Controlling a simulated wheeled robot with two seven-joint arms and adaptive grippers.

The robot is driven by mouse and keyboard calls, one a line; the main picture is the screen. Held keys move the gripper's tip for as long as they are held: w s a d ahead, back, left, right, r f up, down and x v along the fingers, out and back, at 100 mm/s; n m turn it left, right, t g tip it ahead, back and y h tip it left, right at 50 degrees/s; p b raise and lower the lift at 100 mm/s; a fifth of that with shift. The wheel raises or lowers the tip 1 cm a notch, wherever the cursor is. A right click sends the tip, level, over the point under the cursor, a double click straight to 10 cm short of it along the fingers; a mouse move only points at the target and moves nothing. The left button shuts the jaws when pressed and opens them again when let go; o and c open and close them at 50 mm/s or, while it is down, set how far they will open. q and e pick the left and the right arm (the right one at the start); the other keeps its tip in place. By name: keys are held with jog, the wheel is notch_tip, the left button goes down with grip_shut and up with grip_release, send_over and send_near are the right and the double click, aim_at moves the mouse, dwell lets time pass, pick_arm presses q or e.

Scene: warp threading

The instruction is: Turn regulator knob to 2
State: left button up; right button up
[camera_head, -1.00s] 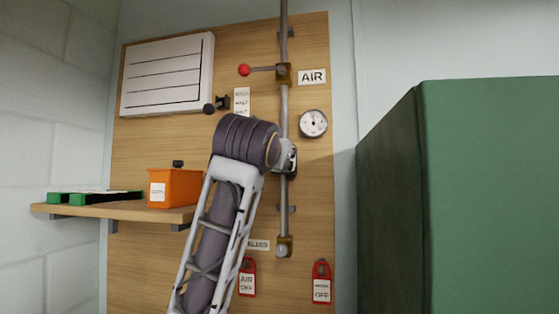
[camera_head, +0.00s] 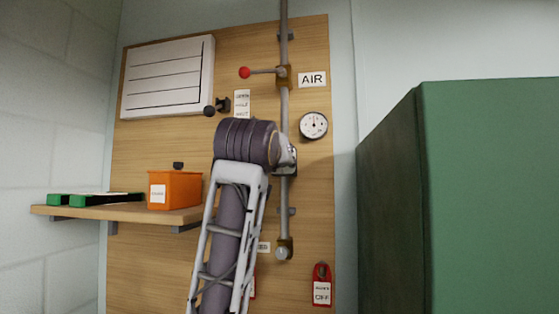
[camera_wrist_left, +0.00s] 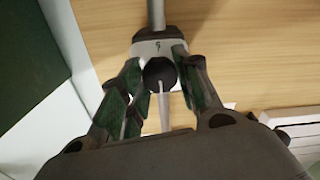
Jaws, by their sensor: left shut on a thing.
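The regulator (camera_wrist_left: 160,46) is a pale body on the vertical pipe, with a small dark mark on it. In the head view my left wrist hides the knob, and only part of the regulator (camera_head: 286,160) shows. The number the pointer stands at cannot be read. My right gripper is not in view.
A round gauge (camera_head: 313,125) is right of the pipe. A red-balled valve lever (camera_head: 245,72) is above, a brass fitting (camera_head: 285,249) below. An orange box (camera_head: 174,189) stands on the left shelf (camera_head: 140,211). A green cabinet (camera_head: 490,190) bounds the right side.

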pick_arm(q)
jog(key=shift+w+d+f, duration=0.1)
jog(key=shift+f, duration=0.2)
jog(key=o, duration=1)
jog(key=shift+r, duration=0.15)
jog(key=shift+o, duration=0.2)
jog(key=shift+s, duration=0.2)
jog(key=s+a, duration=0.2)
jog(key=s, duration=0.9)
jog(key=shift+s+a, duration=0.2)
jog(key=shift+s, duration=0.1)
